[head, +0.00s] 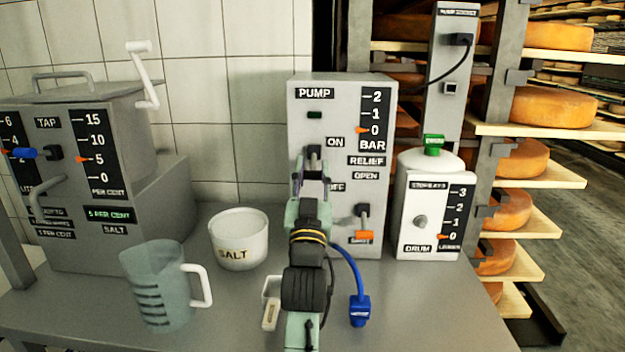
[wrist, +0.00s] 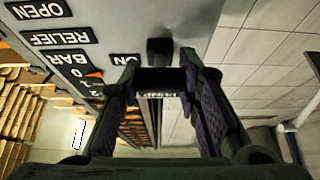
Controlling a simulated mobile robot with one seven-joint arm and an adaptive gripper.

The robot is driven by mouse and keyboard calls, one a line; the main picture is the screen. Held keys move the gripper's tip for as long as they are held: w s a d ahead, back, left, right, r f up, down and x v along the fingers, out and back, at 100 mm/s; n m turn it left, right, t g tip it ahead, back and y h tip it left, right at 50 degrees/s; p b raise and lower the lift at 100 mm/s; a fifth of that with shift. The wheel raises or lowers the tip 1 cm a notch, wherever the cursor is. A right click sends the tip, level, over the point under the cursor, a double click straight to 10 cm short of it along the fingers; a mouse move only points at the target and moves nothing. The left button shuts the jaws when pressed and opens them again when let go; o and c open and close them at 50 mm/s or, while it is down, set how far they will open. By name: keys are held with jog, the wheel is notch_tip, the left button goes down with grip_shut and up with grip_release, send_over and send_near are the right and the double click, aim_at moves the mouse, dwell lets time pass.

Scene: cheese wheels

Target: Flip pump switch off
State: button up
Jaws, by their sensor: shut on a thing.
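The grey pump box (head: 340,95) stands at the back of the bench, with ON and partly hidden OFF labels. Its black pump switch (head: 314,154) is on the front face near the ON label; it also shows at the top middle of the wrist view (wrist: 160,48). My gripper (head: 312,178) is up against the pump front, shut on the switch lever, with a finger at each side in the wrist view (wrist: 163,85). My arm hides part of the lever and the OFF label, so its exact tilt is unclear. The small lamp (head: 314,115) looks dark green.
A relief valve lever (head: 362,215) with an orange tag sits right of my arm. A blue-hosed plug (head: 360,310), a jug (head: 158,285) and a salt pot (head: 238,240) stand on the bench. A white drum (head: 435,205) is right; a tap unit (head: 90,140) is left.

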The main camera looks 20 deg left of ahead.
aim_at(313, 171)
jog(key=o, duration=1.2)
jog(key=shift+c, duration=0.2)
notch_tip(313, 171, up, 10)
